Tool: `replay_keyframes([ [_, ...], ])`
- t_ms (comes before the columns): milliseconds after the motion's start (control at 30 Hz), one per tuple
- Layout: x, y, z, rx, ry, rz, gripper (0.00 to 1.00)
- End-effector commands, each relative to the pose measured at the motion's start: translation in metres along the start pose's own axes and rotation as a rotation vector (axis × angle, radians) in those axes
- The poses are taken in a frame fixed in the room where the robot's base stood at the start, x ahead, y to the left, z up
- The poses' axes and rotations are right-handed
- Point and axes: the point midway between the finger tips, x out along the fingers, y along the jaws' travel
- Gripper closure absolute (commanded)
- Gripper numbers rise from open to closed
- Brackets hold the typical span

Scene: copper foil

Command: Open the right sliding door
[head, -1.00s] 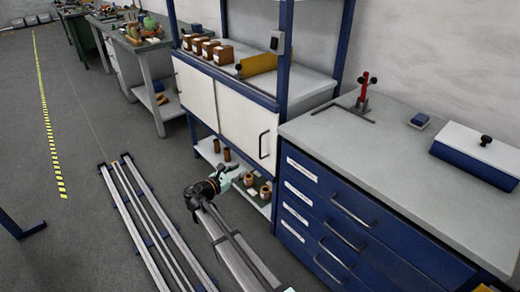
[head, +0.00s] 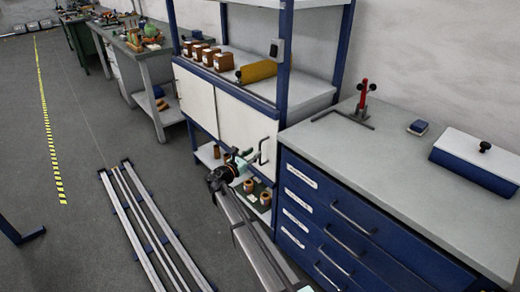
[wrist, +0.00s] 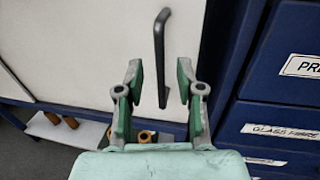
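The right sliding door (head: 236,120) is a white panel in the blue-framed cabinet, with a dark vertical bar handle (head: 263,150) near its right edge. In the wrist view the handle (wrist: 158,55) stands upright on the white door (wrist: 110,40). My gripper (head: 250,158) is in front of the door, just left of the handle in the head view. In the wrist view my gripper (wrist: 160,80) is open, and the lower part of the handle shows between its two fingers. I see no clear contact, and the depth gap is hard to judge.
The left white door (head: 194,96) is beside it. A blue drawer cabinet (head: 340,215) stands close on the right. A low shelf (head: 207,154) with copper-coloured rolls lies below the doors. Floor rails (head: 150,230) run at the left.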

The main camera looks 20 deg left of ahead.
Motion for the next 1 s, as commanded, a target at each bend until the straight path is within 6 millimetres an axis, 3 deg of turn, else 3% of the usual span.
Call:
replay_keyframes([
  [100,0.022,0.001,0.000,0.000,0.000,-0.001,0.63],
  [300,0.044,0.001,0.000,0.001,0.001,0.000,0.63],
  [733,0.050,0.000,0.000,0.000,0.001,0.000,0.63],
  [833,0.050,0.000,0.000,0.000,0.001,0.000,0.98],
  [1000,0.050,0.000,0.000,0.000,0.001,0.000,1.00],
])
